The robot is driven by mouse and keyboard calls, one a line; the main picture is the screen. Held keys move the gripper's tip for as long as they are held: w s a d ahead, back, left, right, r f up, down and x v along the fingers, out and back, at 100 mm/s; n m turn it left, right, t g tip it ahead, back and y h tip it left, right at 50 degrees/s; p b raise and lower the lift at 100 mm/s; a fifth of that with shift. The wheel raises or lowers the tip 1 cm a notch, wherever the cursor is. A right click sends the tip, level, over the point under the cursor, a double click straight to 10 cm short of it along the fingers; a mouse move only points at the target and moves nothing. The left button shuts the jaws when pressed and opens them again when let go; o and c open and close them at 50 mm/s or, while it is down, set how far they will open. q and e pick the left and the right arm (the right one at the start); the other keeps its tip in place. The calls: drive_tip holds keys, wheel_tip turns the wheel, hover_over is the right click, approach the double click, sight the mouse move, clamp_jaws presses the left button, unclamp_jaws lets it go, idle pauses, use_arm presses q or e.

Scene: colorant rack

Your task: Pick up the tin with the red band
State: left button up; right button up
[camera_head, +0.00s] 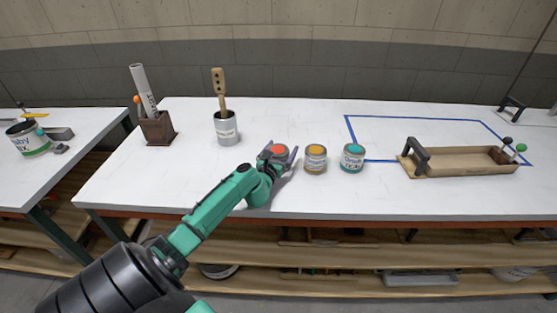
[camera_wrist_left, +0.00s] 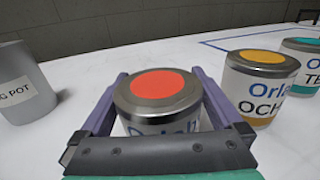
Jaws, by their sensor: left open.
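The tin with the red lid disc (camera_head: 279,149) stands on the white bench, left of the other two tins. In the left wrist view the tin (camera_wrist_left: 160,90) is upright, with a silver rim and part of a blue-lettered label showing. Its lower part and any red band are hidden behind my gripper. My left gripper (camera_head: 280,153) is open, with its purple fingers on either side of this tin. In the left wrist view the gripper (camera_wrist_left: 160,80) straddles the tin; I cannot tell whether the fingers touch it. My right gripper is out of view.
An ochre tin (camera_head: 316,158) and a teal tin (camera_head: 353,158) stand close on the right. A grey pot (camera_head: 227,127) with a wooden stick and a brown holder (camera_head: 157,129) stand left. A wooden tray (camera_head: 460,163) lies right, near a blue outline.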

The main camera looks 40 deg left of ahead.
use_arm(q)
drive_tip(key=shift+s+r, duration=0.1)
drive_tip(key=c, duration=1.2)
drive_tip(key=shift+c, duration=0.2)
wheel_tip(320, 180, up, 20)
drive_tip(key=p, duration=0.9)
